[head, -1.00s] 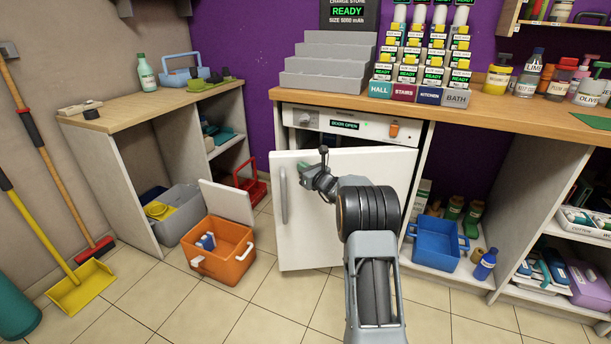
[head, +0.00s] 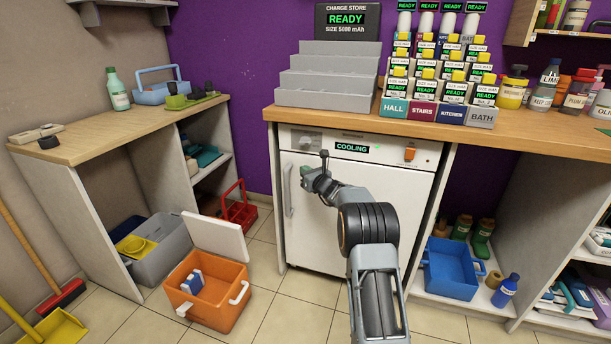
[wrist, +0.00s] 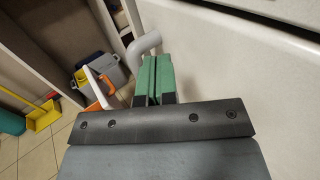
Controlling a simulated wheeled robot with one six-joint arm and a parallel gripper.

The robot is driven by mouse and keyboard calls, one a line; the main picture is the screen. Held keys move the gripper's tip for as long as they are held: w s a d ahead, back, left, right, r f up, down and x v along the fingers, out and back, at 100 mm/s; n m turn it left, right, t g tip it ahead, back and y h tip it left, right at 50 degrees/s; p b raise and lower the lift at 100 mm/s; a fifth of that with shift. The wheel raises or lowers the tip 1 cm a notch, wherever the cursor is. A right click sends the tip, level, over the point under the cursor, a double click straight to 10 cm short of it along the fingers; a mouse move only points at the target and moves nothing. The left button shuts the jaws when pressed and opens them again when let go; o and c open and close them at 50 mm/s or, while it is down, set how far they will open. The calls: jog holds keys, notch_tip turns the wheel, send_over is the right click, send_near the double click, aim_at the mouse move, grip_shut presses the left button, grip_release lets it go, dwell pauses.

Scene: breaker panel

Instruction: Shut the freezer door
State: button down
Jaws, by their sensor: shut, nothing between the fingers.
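The white freezer door (head: 356,225) stands flush in its frame under the worktop in the head view. The display (head: 351,148) above it reads COOLING. The vertical grey handle (head: 288,190) is on the door's left side, and it also shows in the wrist view (wrist: 146,42). My gripper (head: 306,170) is at the upper left of the door, close to the handle. Its green fingers (wrist: 153,78) are together with nothing between them. I cannot tell whether they touch the door.
An orange cool box (head: 215,295) with its lid raised stands on the floor left of the freezer. A blue crate (head: 450,268) is on the low shelf to the right. The worktop (head: 330,118) overhangs the door. Tiled floor between box and freezer is clear.

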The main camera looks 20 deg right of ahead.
jog(key=s+a+b, duration=0.1)
jog(key=s+a, duration=0.7)
jog(key=s, duration=0.3)
jog(key=shift+a, duration=0.4)
jog(key=s+a+r+n+g+y+p, duration=0.3)
jog(key=s+a+r+n+g+p, duration=0.3)
jog(key=s+r+n+p, duration=0.4)
jog(key=s+a+r+n+g+y+p, duration=0.3)
jog(key=s+a+r+n+g+p, duration=0.1)
jog(key=s+a+r+n+p, duration=0.6)
jog(key=s+d+r+n+g+h+p, duration=0.2)
jog(key=s+d+r+n+h+p, duration=0.3)
jog(key=s+p, duration=0.3)
jog(key=s+d+r+n+g+h+p, duration=0.1)
jog(key=s+d+r+n+h+p, duration=0.4)
jog(key=s+r+n+p, duration=0.3)
jog(key=shift+s+d+g, duration=0.2)
jog(key=shift+d+g, duration=0.1)
jog(key=shift+g, duration=0.1)
